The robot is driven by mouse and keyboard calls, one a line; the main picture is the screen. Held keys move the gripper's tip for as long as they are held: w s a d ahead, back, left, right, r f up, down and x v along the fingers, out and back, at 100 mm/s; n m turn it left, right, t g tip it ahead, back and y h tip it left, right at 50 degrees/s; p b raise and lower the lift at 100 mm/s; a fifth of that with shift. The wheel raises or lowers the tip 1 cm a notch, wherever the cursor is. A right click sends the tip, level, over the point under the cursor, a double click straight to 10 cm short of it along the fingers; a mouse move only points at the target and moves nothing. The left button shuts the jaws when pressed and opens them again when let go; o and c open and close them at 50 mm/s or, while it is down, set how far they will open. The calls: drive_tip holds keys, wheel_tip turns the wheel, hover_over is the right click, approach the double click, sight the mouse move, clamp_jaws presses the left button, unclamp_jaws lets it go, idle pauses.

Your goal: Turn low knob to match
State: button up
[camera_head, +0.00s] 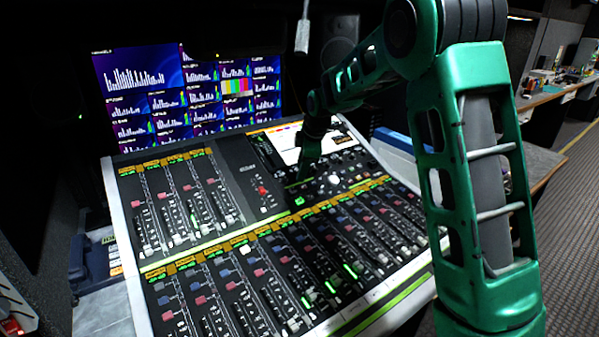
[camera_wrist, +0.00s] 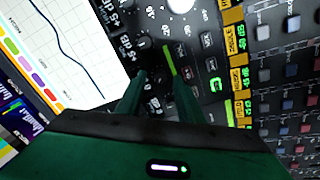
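The mixing console (camera_head: 120,220) shows in the head view, with a small knob panel beside a bright curve screen (camera_head: 298,140). My gripper (camera_head: 303,185) points down at this panel, and its fingertips are hard to make out there. In the wrist view the green fingers of my gripper (camera_wrist: 158,78) are apart, with a gap between them over the dark panel. Small dark knobs (camera_wrist: 141,43) with dB markings lie just beyond the fingertips. Which one is the low knob I cannot tell. The curve screen (camera_wrist: 60,50) shows a dark line, at the left. No finger visibly grips a knob.
A large white knob (camera_wrist: 180,4) stands beyond the fingers and also shows in the head view (camera_head: 333,179). Rows of faders (camera_head: 300,265) and coloured buttons fill the front of the console. Monitors (camera_head: 180,90) stand behind it. A floor aisle (camera_head: 570,220) is at the right.

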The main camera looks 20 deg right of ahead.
drive_tip(key=v, duration=1)
drive_tip(key=s+d+m+g, duration=0.1)
drive_tip(key=s+d+m, duration=0.35)
drive_tip(key=s, duration=0.35)
drive_tip(key=s+d+m+h, duration=0.1)
drive_tip(key=s+d+m, duration=0.2)
drive_tip(key=s+d, duration=0.3)
drive_tip(key=s+d+m+g, duration=0.1)
drive_tip(key=s+d+m, duration=0.3)
drive_tip(key=s, duration=0.5)
drive_tip(key=s+f+m+g, duration=0.1)
drive_tip(key=s+f+m, duration=0.1)
drive_tip(key=s, duration=0.6)
drive_tip(key=s+d+f+m, duration=0.1)
drive_tip(key=s+f+m, duration=0.1)
drive_tip(key=s+m, duration=0.3)
drive_tip(key=s+f+m+g, duration=0.1)
drive_tip(key=s+f+m, duration=0.1)
drive_tip(key=s, duration=0.8)
drive_tip(key=shift+s+d+f+m+g, duration=0.25)
drive_tip(key=shift+s+d+m+g, duration=0.05)
drive_tip(key=shift+m, duration=0.45)
